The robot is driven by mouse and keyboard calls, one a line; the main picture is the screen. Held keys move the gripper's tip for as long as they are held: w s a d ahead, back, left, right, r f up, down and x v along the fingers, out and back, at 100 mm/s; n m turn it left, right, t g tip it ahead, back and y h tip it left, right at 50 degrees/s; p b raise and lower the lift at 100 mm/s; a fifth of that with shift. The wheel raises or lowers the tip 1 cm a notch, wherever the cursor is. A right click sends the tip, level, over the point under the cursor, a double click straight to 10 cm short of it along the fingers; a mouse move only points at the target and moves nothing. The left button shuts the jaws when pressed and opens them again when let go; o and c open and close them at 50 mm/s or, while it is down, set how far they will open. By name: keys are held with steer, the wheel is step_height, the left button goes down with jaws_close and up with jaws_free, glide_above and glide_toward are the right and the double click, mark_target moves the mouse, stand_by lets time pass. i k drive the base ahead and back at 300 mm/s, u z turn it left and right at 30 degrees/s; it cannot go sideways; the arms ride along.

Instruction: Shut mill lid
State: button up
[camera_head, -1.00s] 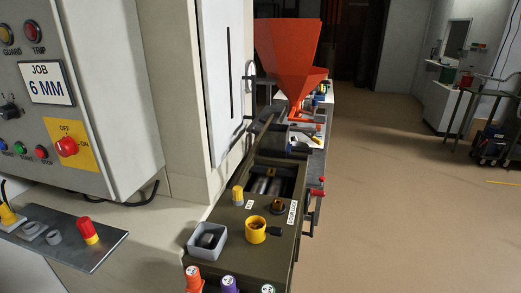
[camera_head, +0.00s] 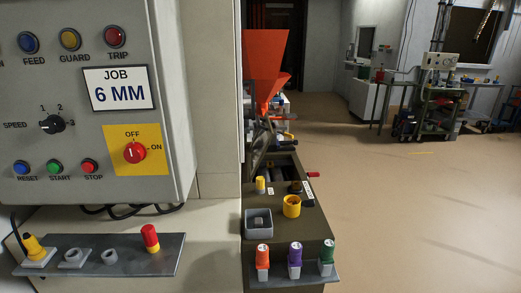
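The olive-brown mill housing (camera_head: 285,225) stands just right of the control cabinet. Its top has a dark opening (camera_head: 285,168) towards the far end, with what look like metal cylinders inside. I cannot clearly make out the lid; a dark slanted part (camera_head: 262,150) rises at the left of the opening, and I cannot tell whether it is the lid. An orange hopper (camera_head: 265,68) stands beyond the housing, partly hidden by the cabinet. My gripper is not in view.
The control cabinet (camera_head: 75,180) fills the left, with its red rotary switch (camera_head: 134,153). A grey shelf (camera_head: 100,262) is below it. A grey box (camera_head: 258,223), a yellow cup (camera_head: 292,206) and orange, purple and green-topped items (camera_head: 295,258) line the housing. Open floor (camera_head: 410,220) lies to the right.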

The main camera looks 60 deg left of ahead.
mark_target(268, 127)
steer(key=u, duration=0.05)
steer(key=k, duration=0.4)
steer(key=u, duration=0.35)
steer(key=i, duration=0.15)
steer(key=u, duration=1.8)
steer(key=i, duration=1.55)
steer(key=z, duration=0.1)
